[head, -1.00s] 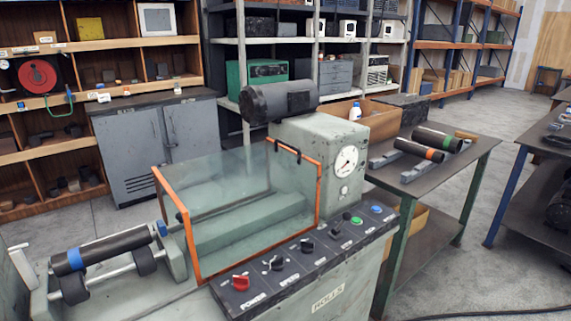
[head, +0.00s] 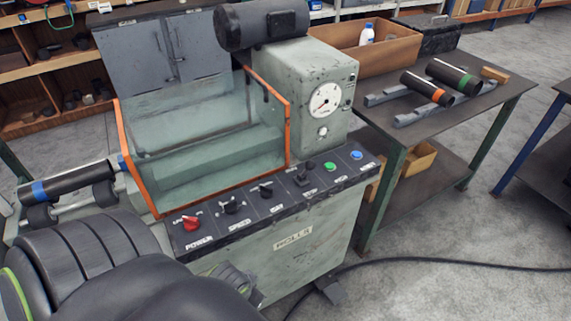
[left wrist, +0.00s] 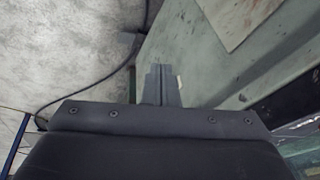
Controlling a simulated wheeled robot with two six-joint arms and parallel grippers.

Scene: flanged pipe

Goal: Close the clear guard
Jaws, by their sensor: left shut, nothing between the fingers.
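The clear guard (head: 205,110) stands over the rollers of the green-grey machine in the head view. It has clear panels with orange edges, and its right edge (head: 288,125) is next to the gauge housing. I cannot tell from this angle how far open it is. My left arm fills the lower left of the head view, in front of the machine. In the left wrist view my left gripper (left wrist: 162,78) is shut and empty, with the machine's pale green side beyond it. It is apart from the guard. My right gripper is out of view.
The control panel (head: 265,205) with knobs and buttons runs along the machine's front. A pipe with a blue band (head: 70,182) rests on rollers at the left. A side table (head: 430,130) holds banded pipes. A black cable (head: 440,262) lies on the floor.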

